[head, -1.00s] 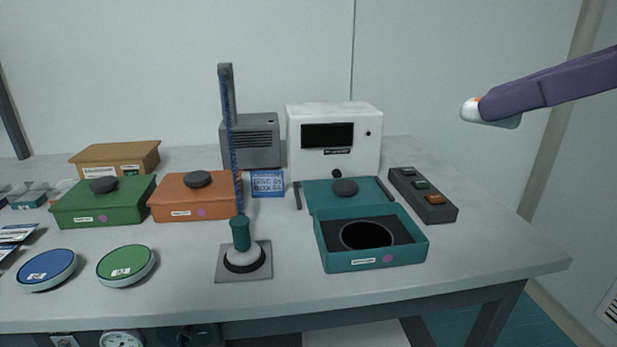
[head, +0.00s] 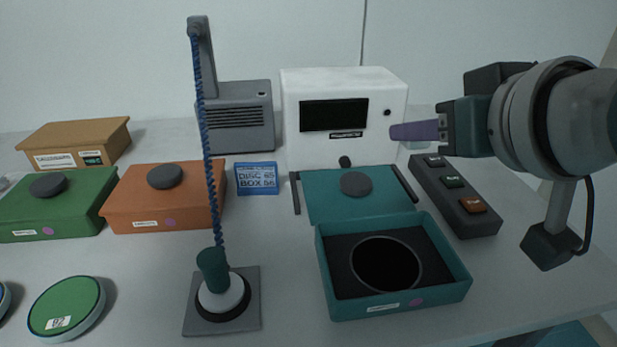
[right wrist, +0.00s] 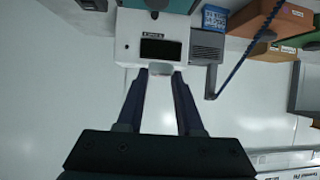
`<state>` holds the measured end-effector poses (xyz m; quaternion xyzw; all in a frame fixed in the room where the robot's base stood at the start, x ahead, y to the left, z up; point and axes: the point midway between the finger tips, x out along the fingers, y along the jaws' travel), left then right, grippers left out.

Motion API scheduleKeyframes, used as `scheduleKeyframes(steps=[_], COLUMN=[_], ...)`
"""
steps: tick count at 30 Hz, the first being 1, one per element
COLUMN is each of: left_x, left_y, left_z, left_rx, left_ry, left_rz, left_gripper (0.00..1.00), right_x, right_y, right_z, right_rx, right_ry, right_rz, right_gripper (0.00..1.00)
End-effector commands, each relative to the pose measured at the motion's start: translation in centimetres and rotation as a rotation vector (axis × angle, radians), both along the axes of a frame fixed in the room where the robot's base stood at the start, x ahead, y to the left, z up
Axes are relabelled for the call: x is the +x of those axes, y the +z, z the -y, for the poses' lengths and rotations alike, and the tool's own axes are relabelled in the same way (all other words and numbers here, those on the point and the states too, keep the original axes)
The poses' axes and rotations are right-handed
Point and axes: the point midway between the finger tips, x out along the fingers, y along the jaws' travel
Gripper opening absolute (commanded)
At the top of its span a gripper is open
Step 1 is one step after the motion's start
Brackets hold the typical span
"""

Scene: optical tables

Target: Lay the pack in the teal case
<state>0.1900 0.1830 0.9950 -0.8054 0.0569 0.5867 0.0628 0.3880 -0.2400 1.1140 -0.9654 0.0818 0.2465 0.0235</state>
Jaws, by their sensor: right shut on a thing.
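The teal case (head: 463,284) stands open on the table, right of centre in the head view. Its lid (head: 320,205), with a dark round knob, is folded back behind it. Its dark insert has a round black recess and nothing visible lies in it. My right gripper (head: 397,132) is above and behind the case, to its right, in front of the white instrument. In the right wrist view its fingers are shut on a small pale pack (right wrist: 161,69). The pack blends into the background in the head view. My left gripper is not in view.
A dark button box (head: 447,192) is on the right, a white instrument (head: 390,88) behind. Orange (head: 130,200) and green (head: 70,207) cases and a blue sign (head: 257,191) stand left.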

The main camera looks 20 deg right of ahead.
Motion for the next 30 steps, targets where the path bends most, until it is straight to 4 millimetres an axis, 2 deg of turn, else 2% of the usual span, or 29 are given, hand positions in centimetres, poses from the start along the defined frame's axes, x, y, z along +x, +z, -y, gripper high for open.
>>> scheduleKeyframes(steps=[5,7,15,21,28,30], left_x=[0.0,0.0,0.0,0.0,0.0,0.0], left_y=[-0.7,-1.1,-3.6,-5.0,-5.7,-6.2], left_z=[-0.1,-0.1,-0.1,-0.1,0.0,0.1], left_rx=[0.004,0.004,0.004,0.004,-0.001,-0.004], left_ry=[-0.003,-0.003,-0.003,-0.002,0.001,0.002], left_rz=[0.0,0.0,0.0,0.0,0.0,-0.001], left_gripper=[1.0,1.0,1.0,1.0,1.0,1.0], right_x=[-0.2,-0.3,-0.3,-0.3,-0.2,-0.3], right_y=[-1.4,-2.7,-10.7,-15.4,-17.5,-18.7], right_z=[0.1,0.1,0.1,0.1,0.1,0.1], right_rx=[-0.001,-0.004,-0.004,-0.003,-0.004,-0.004], right_ry=[-0.062,-0.067,-0.066,-0.065,-0.066,-0.066], right_rz=[-0.004,-0.006,-0.008,-0.005,-0.002,-0.003], right_gripper=[0.0,0.0,0.0,0.0,0.0,0.0])
